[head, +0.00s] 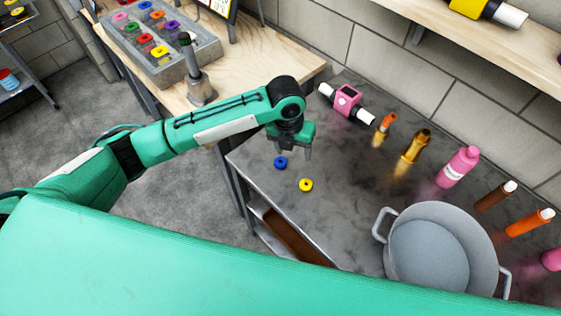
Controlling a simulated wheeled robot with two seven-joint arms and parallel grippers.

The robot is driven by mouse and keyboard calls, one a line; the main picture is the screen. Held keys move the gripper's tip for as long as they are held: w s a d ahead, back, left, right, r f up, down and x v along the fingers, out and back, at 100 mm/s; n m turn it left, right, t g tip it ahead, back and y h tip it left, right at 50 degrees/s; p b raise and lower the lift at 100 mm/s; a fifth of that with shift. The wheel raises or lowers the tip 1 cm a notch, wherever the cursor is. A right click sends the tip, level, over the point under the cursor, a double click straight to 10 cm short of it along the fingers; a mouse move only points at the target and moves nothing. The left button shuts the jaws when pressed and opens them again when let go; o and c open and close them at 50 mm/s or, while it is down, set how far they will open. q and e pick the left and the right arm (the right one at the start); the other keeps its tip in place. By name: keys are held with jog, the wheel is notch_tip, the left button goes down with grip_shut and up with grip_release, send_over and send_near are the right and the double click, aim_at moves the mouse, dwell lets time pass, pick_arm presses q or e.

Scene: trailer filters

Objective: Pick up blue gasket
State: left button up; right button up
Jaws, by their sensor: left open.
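A blue gasket (281,163), a small ring, lies flat on the dark grey worktop (350,185) near its left corner. A yellow gasket (306,185) lies just to its right and closer to me. My left gripper (292,152) reaches in from the left and points down above the worktop, close behind and slightly right of the blue gasket. Its jaws are open, and I see nothing between them. The blue gasket shows whole and apart from the fingers. My right gripper is not in view.
A grey pot (430,250) stands at the right front. A pink filter housing (346,101), an orange bottle (384,130), a gold bottle (414,147) and a pink bottle (458,167) line the back. A wooden table (240,70) holds a tray (205,52) of coloured gaskets.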

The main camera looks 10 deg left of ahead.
pick_arm(q)
jog(key=w+a+r+m+y, duration=0.1)
jog(key=w+a+r+m, duration=0.1)
jog(key=w+a+m, duration=0.1)
jog(key=p, duration=0.2)
send_over(280, 162)
jog(key=f, duration=0.8)
jog(key=shift+s+d, duration=0.1)
jog(key=shift+d, duration=0.2)
jog(key=shift+a+f+p, duration=0.1)
jog(key=shift+f+p, duration=0.25)
jog(key=shift+f, duration=0.15)
jog(key=f, duration=0.1)
jog(key=f+p, duration=0.1)
jog(key=f, duration=0.1)
jog(key=shift+a+f, duration=0.25)
jog(key=shift+f, duration=0.45)
jog(key=c, duration=1.1)
